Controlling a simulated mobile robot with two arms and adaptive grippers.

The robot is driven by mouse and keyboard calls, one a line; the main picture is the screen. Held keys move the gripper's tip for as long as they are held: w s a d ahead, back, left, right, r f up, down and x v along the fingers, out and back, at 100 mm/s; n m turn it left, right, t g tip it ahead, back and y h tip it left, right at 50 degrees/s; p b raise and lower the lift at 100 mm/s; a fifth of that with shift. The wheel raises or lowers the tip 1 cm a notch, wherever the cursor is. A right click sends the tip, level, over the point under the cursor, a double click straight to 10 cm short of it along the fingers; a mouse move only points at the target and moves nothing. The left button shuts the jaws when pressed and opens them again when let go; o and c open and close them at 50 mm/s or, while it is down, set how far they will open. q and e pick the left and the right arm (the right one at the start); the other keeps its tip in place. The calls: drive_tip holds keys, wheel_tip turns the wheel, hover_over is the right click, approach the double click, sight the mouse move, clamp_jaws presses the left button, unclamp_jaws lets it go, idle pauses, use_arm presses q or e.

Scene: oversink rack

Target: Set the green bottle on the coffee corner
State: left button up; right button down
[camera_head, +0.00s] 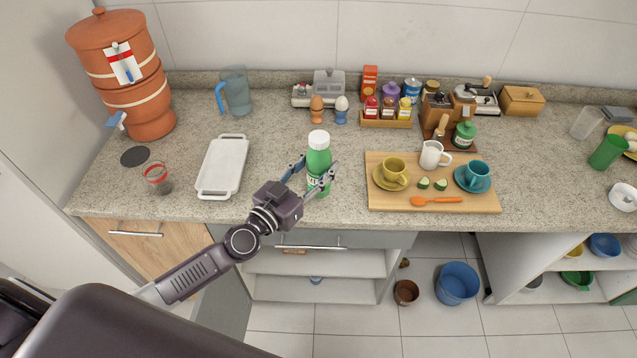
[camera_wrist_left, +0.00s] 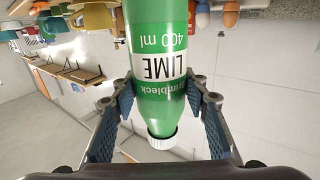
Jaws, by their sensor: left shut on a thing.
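The green bottle (camera_head: 318,160) with a white cap is upright near the front edge of the counter, in the middle of the head view. My left gripper (camera_head: 318,172) is shut on it, one finger on each side. In the left wrist view the green bottle (camera_wrist_left: 160,85) shows its LIME label between the two blue-padded fingers, cap toward the bottom of the picture. I cannot tell whether its base touches the counter. A dark wooden coffee stand (camera_head: 458,138) with a grinder and a small green jar stands at the back right. My right gripper is not in view.
A wooden board (camera_head: 385,204) with yellow and teal cups, a white mug and an orange spoon lies right of the bottle. A white tray (camera_head: 222,166) lies left. Egg cups (camera_head: 317,115) and a spice rack (camera_head: 386,123) stand behind. Counter between bottle and tray is clear.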

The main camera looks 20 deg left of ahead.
sight(312, 184)
use_arm(q)
drive_tip(key=shift+d+f+b, duration=0.1)
drive_tip(key=shift+f+b, duration=0.35)
drive_tip(key=shift+b, duration=0.05)
wheel_tip(312, 184, down, 3)
drive_tip(key=shift+f+b, duration=0.1)
drive_tip(key=shift+b, duration=1.15)
drive_tip(key=o, duration=1.6)
drive_tip(key=shift+f, duration=0.15)
